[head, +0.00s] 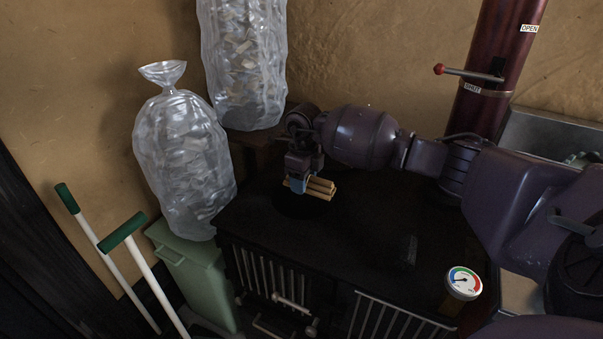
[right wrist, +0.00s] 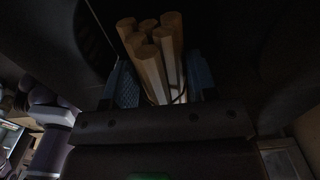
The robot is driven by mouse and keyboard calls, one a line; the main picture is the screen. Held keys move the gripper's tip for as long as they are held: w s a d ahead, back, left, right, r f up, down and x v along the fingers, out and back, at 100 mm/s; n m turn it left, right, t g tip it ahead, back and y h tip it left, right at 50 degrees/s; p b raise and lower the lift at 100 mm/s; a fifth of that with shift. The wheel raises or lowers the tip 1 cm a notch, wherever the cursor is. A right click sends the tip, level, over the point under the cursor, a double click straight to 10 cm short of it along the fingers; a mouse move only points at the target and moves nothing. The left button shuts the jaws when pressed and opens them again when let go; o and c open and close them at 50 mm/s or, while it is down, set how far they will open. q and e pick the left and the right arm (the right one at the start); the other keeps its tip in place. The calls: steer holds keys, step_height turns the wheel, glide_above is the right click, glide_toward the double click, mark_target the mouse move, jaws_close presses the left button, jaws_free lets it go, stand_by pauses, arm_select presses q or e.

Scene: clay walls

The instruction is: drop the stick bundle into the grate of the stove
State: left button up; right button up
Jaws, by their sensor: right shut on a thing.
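The stick bundle (head: 318,188) is a small tied bunch of pale wooden sticks. My right gripper (head: 299,184) is shut on it and holds it over the stove top. In the right wrist view the bundle (right wrist: 152,50) sits between the blue finger pads, with a dark band around it. The stove (head: 345,232) is black, with barred fronts facing me. A dark round area (head: 298,206) lies on its top just below the bundle; I cannot tell whether it is an open hole. My left gripper is not in view.
Clear bags of wood pieces (head: 185,160) stand at the left, one above a green bin (head: 200,275). Green-handled tools (head: 150,275) lean there. A dark red flue pipe (head: 500,65) with a lever (head: 470,73) rises behind my arm. A round gauge (head: 463,282) sits at the stove's front right.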

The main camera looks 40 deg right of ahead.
step_height(320, 180, down, 2)
steer(key=shift+f+b, duration=0.2)
steer(key=shift+b, duration=0.1)
steer(key=shift+f, duration=0.3)
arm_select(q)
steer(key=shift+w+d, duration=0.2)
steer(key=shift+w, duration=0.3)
arm_select(e)
steer(key=shift+r, duration=0.1)
